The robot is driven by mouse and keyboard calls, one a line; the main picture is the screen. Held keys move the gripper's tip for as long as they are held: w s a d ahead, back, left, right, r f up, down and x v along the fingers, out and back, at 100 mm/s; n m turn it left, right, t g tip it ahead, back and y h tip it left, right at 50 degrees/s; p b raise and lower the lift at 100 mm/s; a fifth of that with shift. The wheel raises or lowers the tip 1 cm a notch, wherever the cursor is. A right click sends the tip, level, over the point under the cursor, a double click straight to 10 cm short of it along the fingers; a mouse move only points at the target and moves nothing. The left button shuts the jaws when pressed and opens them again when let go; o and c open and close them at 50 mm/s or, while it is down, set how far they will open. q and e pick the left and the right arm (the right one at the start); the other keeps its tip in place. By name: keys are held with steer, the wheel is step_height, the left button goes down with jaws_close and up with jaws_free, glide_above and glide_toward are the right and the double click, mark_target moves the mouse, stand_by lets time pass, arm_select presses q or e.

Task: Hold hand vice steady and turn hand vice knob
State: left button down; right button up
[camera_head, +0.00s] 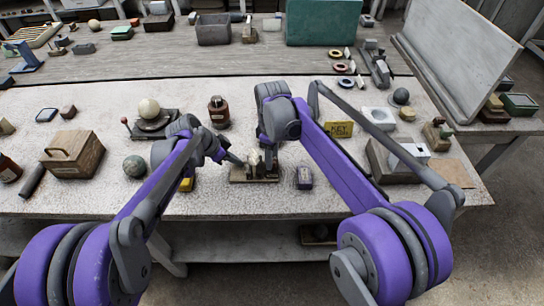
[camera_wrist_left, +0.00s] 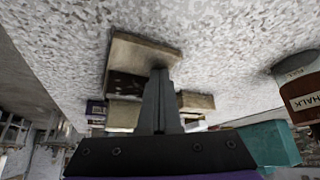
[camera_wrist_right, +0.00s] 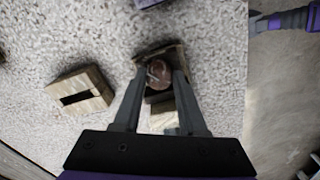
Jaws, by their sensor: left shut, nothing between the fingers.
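The hand vice (camera_head: 262,172) sits on a small wooden base near the front middle of the table, partly hidden by my grippers. My left gripper (camera_head: 238,160) is shut and empty, with its tips close to the vice's left side. In the left wrist view its joined fingers (camera_wrist_left: 160,75) cover part of a wooden block with a dark face (camera_wrist_left: 145,55), apparently the vice; I cannot tell whether they touch. My right gripper (camera_wrist_right: 159,72) is above the vice from behind, its fingers apart on either side of a round brown part (camera_wrist_right: 158,75), apparently the knob. Contact there is unclear.
The front table strip is mostly clear.

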arm_select(q)
steer(key=shift+f, duration=0.1)
arm_select(e)
jaws_close()
steer(key=shift+m, duration=3.3)
steer(key=o, duration=0.6)
jaws_free()
steer(key=shift+c, duration=0.2)
step_height(320, 180, up, 12)
